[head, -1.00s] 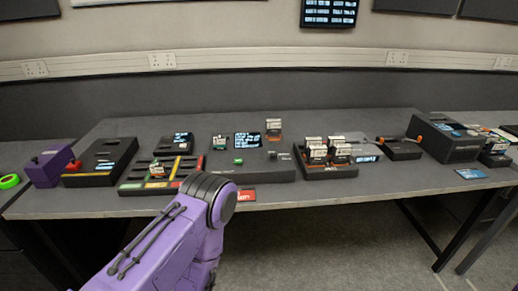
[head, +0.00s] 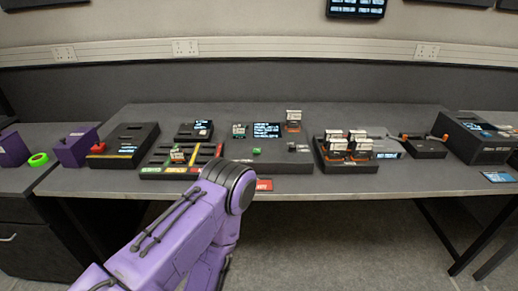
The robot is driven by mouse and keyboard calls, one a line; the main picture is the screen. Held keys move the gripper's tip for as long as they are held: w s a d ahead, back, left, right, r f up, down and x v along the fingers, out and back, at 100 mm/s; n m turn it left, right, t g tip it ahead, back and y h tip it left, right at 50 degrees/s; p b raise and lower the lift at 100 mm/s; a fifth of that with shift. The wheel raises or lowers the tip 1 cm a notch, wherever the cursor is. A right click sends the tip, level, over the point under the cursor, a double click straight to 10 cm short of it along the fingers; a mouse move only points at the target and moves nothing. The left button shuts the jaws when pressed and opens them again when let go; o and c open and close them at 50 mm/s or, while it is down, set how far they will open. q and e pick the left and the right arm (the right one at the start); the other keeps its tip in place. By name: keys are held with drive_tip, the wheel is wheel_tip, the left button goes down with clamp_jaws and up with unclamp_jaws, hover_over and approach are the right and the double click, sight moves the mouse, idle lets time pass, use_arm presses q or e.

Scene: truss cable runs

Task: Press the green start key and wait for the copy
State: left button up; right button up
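A dark copy station (head: 268,165) sits at the middle of the table, with a lit text screen (head: 267,130) at its back. A small green key (head: 257,152) stands on its top. A card stands upright at the station's back left (head: 239,131) and another at its back right (head: 293,120). My purple arm reaches up from the bottom, ending in front of the table's edge, below and left of the green key. No gripper fingers show on it. My other arm is not in view.
A slotted tray (head: 180,160) with coloured labels lies left of the station. A dark rack of several cards (head: 347,153) stands on the right. A red tag (head: 264,185) lies at the front edge. A purple bin (head: 75,148) and green ring (head: 38,160) are far left.

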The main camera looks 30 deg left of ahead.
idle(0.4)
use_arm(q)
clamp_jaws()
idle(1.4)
